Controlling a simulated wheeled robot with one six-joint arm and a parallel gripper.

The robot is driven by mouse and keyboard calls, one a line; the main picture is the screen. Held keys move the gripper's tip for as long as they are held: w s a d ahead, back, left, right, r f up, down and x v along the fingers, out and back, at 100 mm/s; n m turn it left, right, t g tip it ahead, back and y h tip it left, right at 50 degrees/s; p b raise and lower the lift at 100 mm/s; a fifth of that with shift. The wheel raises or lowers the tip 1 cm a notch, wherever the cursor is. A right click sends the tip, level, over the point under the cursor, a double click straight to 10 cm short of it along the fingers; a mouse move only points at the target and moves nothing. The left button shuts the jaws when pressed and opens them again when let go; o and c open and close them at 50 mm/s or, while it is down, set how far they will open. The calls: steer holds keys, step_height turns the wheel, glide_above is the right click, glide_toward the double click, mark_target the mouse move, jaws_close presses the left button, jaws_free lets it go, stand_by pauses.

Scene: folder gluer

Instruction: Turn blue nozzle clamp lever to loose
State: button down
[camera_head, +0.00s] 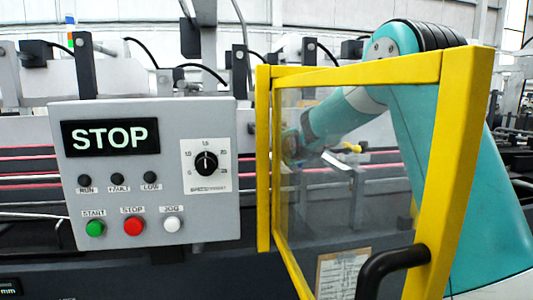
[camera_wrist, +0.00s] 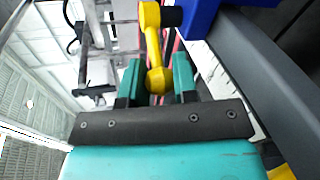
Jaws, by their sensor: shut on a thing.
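In the wrist view a yellow lever (camera_wrist: 152,42) with a round knob at its near end runs up to a black pivot (camera_wrist: 173,16) beside a blue block (camera_wrist: 201,14). My gripper (camera_wrist: 158,76) has its two teal fingers on either side of the knob and is shut on it. In the head view the yellow lever (camera_head: 349,148) shows small behind the clear guard panel, beside the end of my arm. The blue block cannot be made out there. No loose or tight marking is readable.
A yellow-framed clear guard door (camera_head: 264,160) with a black handle (camera_head: 392,264) stands in front of my arm. A grey control panel (camera_head: 145,250) on the left has a STOP display, a dial and buttons. A dark grey beam (camera_wrist: 255,75) runs close to the right of my gripper.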

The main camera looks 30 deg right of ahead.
steer(key=c, duration=0.9)
jaws_free()
steer(key=b+v, duration=0.2)
steer(key=v, duration=1.5)
steer(key=shift+s+f, duration=0.1)
steer(key=shift+s, duration=0.2)
